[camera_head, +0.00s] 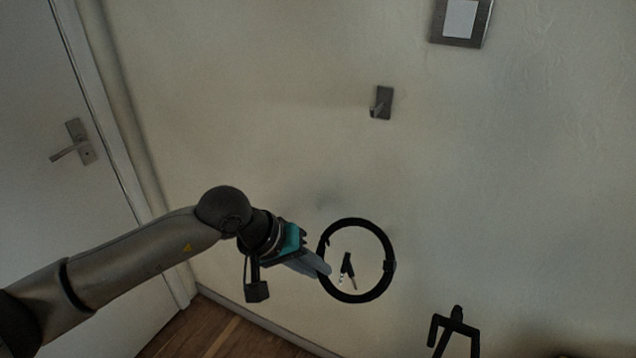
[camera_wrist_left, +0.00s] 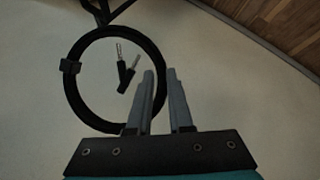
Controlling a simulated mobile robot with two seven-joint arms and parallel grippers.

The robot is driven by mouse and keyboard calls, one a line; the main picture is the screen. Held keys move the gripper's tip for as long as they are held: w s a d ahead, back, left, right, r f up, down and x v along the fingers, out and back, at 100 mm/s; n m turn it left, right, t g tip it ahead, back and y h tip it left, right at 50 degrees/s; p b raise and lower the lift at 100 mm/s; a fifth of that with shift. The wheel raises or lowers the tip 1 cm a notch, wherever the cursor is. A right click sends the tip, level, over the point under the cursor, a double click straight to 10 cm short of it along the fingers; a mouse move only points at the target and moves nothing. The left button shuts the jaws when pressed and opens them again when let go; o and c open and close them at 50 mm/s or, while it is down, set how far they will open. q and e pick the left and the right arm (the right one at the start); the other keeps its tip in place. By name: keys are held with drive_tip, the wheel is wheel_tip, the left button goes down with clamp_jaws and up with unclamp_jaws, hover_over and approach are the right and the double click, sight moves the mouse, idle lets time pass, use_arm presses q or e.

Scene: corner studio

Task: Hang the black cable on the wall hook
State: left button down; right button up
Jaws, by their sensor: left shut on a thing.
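My right gripper does not show.
A framed switch-like panel (camera_head: 460,20) is on the wall at upper right. A black forked object (camera_head: 454,328) stands at the lower right. A white door (camera_head: 60,200) with a handle is at left. The wall between cable and hook is bare.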

use_arm(q)
drive_tip(key=w+r+t+h, duration=0.1)
drive_tip(key=w+r+t, duration=0.1)
drive_tip(key=r, duration=0.1)
drive_tip(key=w+d+r+t, duration=0.1)
drive_tip(key=w+r, duration=0.1)
drive_tip(key=r, duration=0.1)
drive_tip(key=w+r+t+h, duration=0.1)
drive_tip(key=r+t, duration=0.1)
drive_tip(key=r, duration=0.1)
drive_tip(key=shift+w+d+t+h, duration=0.2)
drive_tip(key=shift+w+t+h, duration=0.1)
drive_tip(key=shift+w, duration=0.1)
drive_tip(key=w+a+r+t, duration=0.1)
drive_tip(key=w+r+t, duration=0.2)
drive_tip(key=r, duration=0.3)
drive_tip(key=w+d+f+b, duration=0.1)
drive_tip(key=w+d+b, duration=0.1)
drive_tip(key=w, duration=0.3)
drive_tip(key=w+d+f+b, duration=0.2)
drive_tip(key=w+b, duration=0.1)
drive_tip(key=w, duration=0.3)
drive_tip(key=shift+n+b, duration=0.35)
drive_tip(key=shift+n, duration=0.05)
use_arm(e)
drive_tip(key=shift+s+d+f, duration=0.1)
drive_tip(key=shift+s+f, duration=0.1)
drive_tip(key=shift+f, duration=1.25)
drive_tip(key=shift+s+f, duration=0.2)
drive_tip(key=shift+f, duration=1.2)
